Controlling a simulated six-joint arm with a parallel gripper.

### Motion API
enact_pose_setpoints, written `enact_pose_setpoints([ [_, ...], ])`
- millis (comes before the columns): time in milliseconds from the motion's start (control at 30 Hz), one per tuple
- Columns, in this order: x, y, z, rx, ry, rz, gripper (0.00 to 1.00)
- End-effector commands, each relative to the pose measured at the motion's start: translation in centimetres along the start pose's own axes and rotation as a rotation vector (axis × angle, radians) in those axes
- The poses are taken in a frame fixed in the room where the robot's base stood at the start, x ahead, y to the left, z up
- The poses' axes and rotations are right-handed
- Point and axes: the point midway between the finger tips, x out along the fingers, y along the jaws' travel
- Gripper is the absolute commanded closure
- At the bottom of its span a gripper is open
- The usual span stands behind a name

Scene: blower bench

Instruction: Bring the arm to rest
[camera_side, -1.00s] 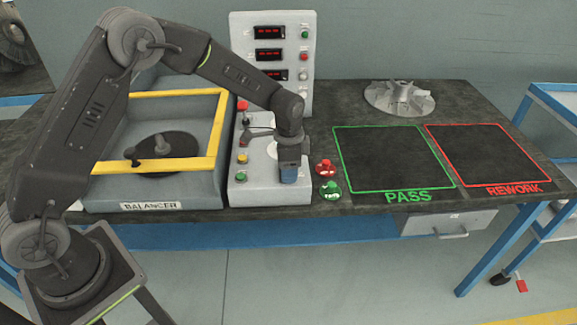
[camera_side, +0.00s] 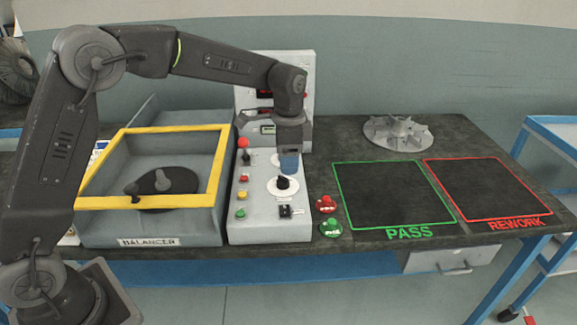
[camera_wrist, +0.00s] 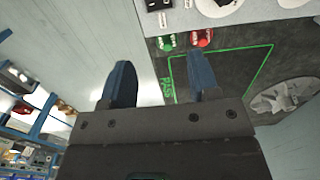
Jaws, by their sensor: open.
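My gripper (camera_side: 289,163) hangs at the end of my raised arm, above the grey control box (camera_side: 270,228) in the side view. Its blue fingertips are just above and behind the black rotary knob (camera_side: 284,183) in the picture; I see no contact. In the wrist view my gripper (camera_wrist: 160,82) shows two blue fingers spread apart with nothing between them. Beyond them lie the floor and the bench's front edge.
The balancer (camera_side: 150,242) with its yellow-framed guard stands left of the control box. Red (camera_side: 326,203) and green (camera_side: 331,228) buttons, the PASS area (camera_side: 392,195) and the REWORK area (camera_side: 487,190) lie right. A bladed impeller (camera_side: 397,133) sits behind them. Space above the bench is clear.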

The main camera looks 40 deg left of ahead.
Motion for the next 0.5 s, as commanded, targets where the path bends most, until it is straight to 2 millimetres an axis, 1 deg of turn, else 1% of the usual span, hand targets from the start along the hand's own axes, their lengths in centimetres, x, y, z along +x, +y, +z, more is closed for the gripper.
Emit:
enact_pose_setpoints([
  [300,-0.3,0.1,0.1,-0.005,0.004,-0.003,0.45],
  [367,-0.9,0.3,0.5,-0.018,0.011,-0.010,0.45],
  [467,-2.9,1.2,1.9,-0.066,0.037,-0.031,0.45],
  [500,-3.9,1.8,2.7,-0.095,0.053,-0.043,0.45],
])
